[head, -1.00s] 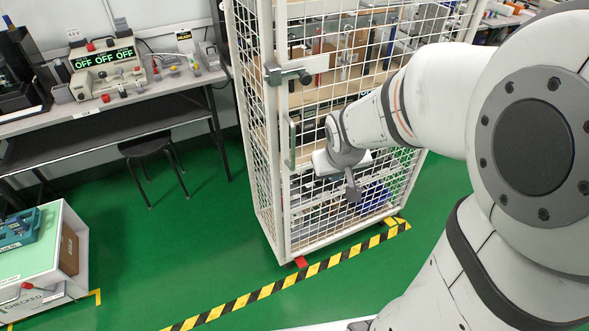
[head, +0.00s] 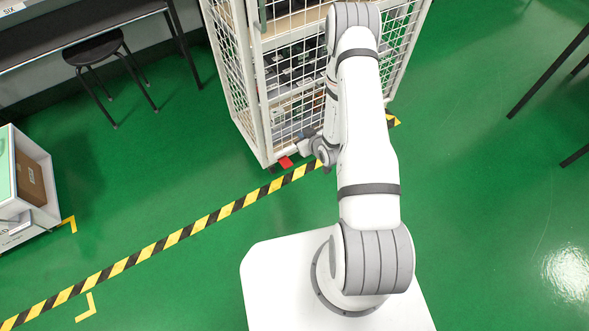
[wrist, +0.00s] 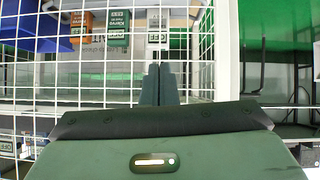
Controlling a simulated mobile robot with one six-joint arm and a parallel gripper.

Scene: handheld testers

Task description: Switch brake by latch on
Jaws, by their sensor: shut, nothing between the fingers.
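The white mesh cage trolley (head: 259,115) stands upright behind the striped floor tape. A small red brake latch (head: 286,162) sticks out at the foot of its front left corner post, close to the floor. My gripper (head: 303,146) is low at the cage front, just right of and slightly above the latch in the head view. My arm partly hides it there. In the wrist view its two dark fingers (wrist: 159,84) are together and empty, in front of the cage mesh. The latch cannot be made out in the wrist view, and contact with it cannot be told.
Black and yellow floor tape (head: 200,223) runs along the cage front. A black stool (head: 95,47) stands by the bench at upper left. A white box cart (head: 40,205) is at the left edge. Green floor is clear left and right of the cage.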

